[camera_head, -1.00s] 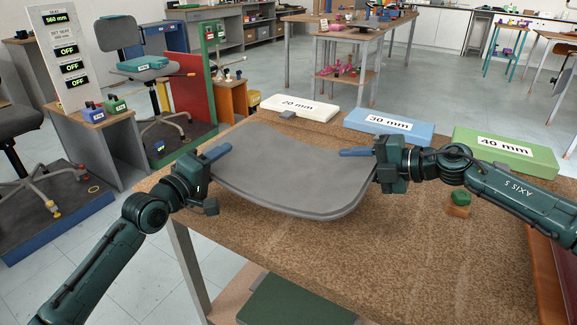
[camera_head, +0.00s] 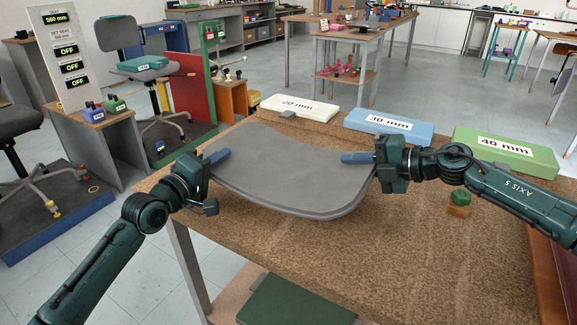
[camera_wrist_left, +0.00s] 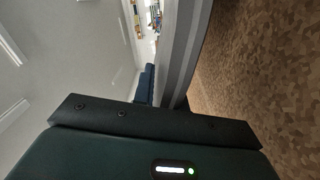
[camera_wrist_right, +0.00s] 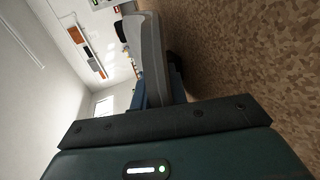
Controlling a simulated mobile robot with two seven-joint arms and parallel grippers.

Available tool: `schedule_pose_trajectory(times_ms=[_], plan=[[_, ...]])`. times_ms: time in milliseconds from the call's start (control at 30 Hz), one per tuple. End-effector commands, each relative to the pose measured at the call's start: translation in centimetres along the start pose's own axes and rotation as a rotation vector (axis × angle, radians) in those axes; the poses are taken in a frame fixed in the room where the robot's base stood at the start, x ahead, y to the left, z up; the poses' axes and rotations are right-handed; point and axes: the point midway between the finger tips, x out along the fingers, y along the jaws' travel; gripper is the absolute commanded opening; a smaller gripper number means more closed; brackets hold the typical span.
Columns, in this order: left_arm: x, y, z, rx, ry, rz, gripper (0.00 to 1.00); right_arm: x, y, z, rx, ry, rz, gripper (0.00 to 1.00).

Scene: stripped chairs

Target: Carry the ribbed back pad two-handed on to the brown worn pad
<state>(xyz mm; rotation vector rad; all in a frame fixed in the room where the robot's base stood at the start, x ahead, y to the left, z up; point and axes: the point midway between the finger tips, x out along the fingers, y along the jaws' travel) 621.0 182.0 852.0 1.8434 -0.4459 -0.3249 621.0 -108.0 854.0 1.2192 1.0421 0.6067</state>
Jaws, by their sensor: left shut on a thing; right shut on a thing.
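The back pad (camera_head: 290,172) is a wide, grey, curved panel near the middle of the bench in the head view; no ribs show on its upper face. My left gripper (camera_head: 218,157) is shut on its left edge and my right gripper (camera_head: 358,158) on its right edge, each with a blue finger over the top face. The pad's edge also shows in the left wrist view (camera_wrist_left: 184,45) and the right wrist view (camera_wrist_right: 152,60). Its underside is hidden, and I cannot tell whether it touches the bench. I cannot clearly pick out a brown worn pad.
The brown speckled bench top (camera_head: 420,265) is clear in front. White 20 mm (camera_head: 300,107), blue 30 mm (camera_head: 388,125) and green 40 mm (camera_head: 505,150) blocks line the back. A small green-topped piece (camera_head: 460,202) sits near my right arm. A reddish-brown surface (camera_head: 553,270) lies at the right edge.

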Motion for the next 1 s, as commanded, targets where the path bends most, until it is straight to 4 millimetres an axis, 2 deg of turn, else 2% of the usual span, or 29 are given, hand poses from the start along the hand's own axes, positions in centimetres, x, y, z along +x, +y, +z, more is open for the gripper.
schedule_pose_trajectory(times_ms=[267,467,1000], plan=[[0.0,0.3,-0.1,0.008,0.001,0.003,0.0,-0.1,0.1,0.0,-0.002,-0.001,-0.002,0.0],[0.0,1.4,-0.4,0.009,0.001,0.004,0.0,-0.4,1.1,0.0,-0.002,-0.001,-0.002,0.0],[0.0,8.1,-2.6,0.009,0.002,0.005,0.0,-2.6,7.7,0.0,-0.002,-0.001,-0.004,0.0]])
